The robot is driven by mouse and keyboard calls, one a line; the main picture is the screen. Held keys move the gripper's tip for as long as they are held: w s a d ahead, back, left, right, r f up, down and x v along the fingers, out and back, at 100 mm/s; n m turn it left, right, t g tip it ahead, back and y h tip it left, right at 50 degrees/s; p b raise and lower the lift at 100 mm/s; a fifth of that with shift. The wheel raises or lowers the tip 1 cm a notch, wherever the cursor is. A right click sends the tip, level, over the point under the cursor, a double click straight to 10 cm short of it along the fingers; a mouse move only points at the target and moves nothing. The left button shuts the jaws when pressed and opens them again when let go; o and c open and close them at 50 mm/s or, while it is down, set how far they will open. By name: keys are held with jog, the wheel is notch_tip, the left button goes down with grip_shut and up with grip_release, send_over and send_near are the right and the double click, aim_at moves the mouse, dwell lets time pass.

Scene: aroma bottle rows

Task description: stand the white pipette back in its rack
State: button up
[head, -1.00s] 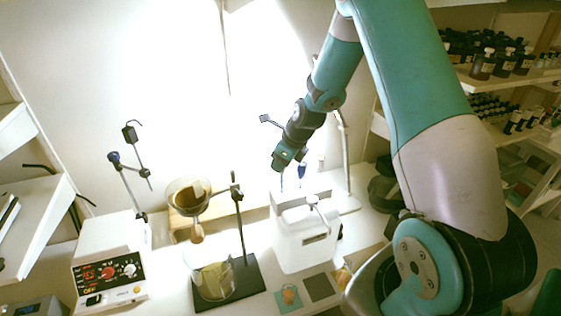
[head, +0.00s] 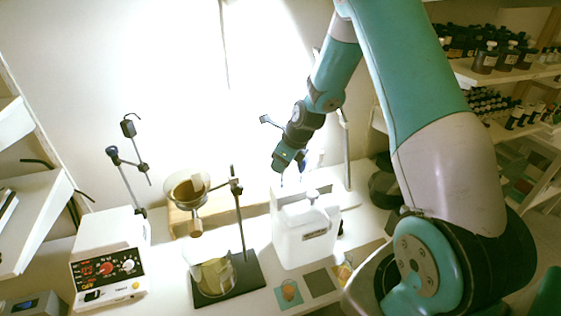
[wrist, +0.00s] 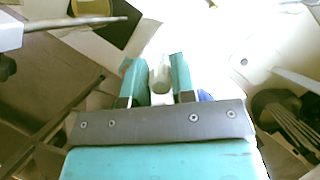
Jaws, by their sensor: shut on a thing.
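My gripper (head: 283,180) is small in the head view, pointing down just behind the white jug. In the wrist view its two teal fingers (wrist: 159,84) are shut on the white pipette (wrist: 159,74), which shows as a pale narrow piece between them. The pipette's lower end is hidden. A blue piece (wrist: 206,96) shows just right of the fingers in the wrist view, partly covered by the gripper body. I cannot make out the rack clearly; the jug and my gripper cover that area in the head view.
The white jug (head: 305,238) stands in front of my gripper. A stand rod (head: 346,150) rises to its right. A funnel (head: 187,188) on a stand over a glass beaker (head: 212,276) and a hotplate with dials (head: 108,268) are to the left. Bottle shelves (head: 490,75) are at right.

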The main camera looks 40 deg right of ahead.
jog(key=o, duration=0.7)
jog(key=shift+c, duration=0.2)
jog(key=shift+r, duration=0.15)
jog(key=p+v, duration=0.4)
jog(key=shift+s+d+r, duration=0.1)
jog(key=shift+s+r, duration=0.1)
jog(key=shift+r, duration=0.15)
notch_tip(320, 180, up, 5)
jog(key=p, duration=0.4)
